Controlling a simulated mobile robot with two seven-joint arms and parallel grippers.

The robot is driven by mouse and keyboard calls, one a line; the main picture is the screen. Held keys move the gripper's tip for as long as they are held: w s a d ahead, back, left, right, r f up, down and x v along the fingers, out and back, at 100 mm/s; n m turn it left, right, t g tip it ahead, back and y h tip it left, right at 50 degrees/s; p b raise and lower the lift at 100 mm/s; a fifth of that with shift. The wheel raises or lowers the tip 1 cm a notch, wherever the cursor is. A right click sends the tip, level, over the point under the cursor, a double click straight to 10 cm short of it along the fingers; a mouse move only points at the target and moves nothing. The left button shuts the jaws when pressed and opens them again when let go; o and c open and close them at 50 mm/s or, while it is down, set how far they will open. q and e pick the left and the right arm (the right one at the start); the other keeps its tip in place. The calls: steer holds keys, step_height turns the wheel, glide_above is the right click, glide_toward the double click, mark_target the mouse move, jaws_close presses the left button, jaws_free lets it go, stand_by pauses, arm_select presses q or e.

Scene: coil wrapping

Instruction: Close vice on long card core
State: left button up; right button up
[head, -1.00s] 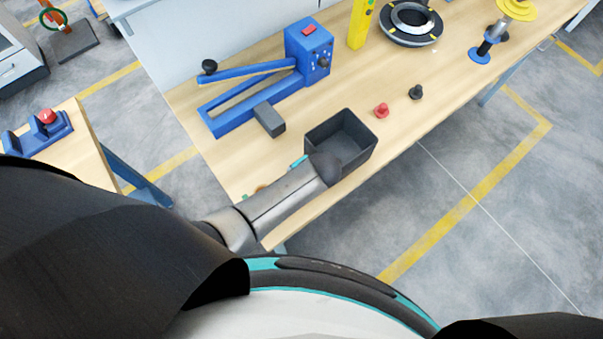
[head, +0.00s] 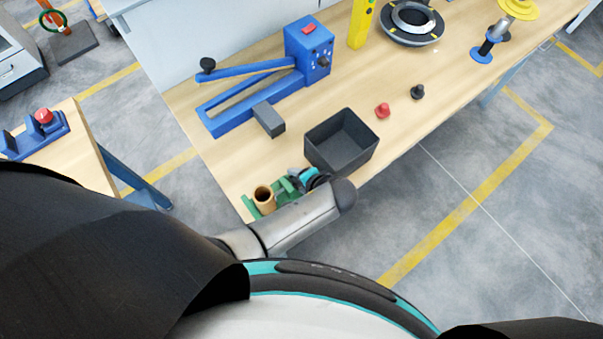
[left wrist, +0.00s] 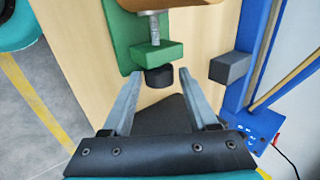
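The green vice (head: 286,187) stands at the near left corner of the bench, partly hidden by my left arm. The brown card core (head: 264,197) stands upright at its left end. Whether the jaws touch the core cannot be told. In the left wrist view the vice's green block (left wrist: 157,54), its metal screw (left wrist: 155,26) and a black knob (left wrist: 160,78) show. My left gripper (left wrist: 162,72) is open, with one finger on each side of the knob and a gap on both sides. My right gripper is not in view.
A dark open bin (head: 341,142) stands close beside the vice. Behind it are a grey block (head: 269,119) and a blue lever machine (head: 310,60). A red knob (head: 383,110) and a black knob piece (head: 417,91) lie right of the bin.

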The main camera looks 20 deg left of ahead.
arm_select(q)
steer(key=c, duration=0.7)
steer(key=shift+w+a+r+g+h+p, duration=0.1)
steer(key=shift+r+g+h+p, duration=0.4)
steer(key=shift+p, duration=0.75)
steer(key=shift+w+a+f+h, duration=0.1)
steer(key=shift+f+h, duration=0.25)
steer(key=shift+h, duration=0.05)
steer(key=shift+g+h+b, duration=0.3)
steer(key=shift+g+h, duration=0.3)
steer(key=shift+g, duration=0.1)
steer(key=shift+a, duration=0.1)
steer(key=shift+w+a+g+h, duration=0.2)
steer(key=shift+g+h, duration=0.2)
steer(key=shift+h, duration=0.1)
steer(key=shift+w+a+g+h, duration=0.1)
steer(key=shift+a+g+h, duration=0.05)
steer(key=shift+g+h, duration=0.7)
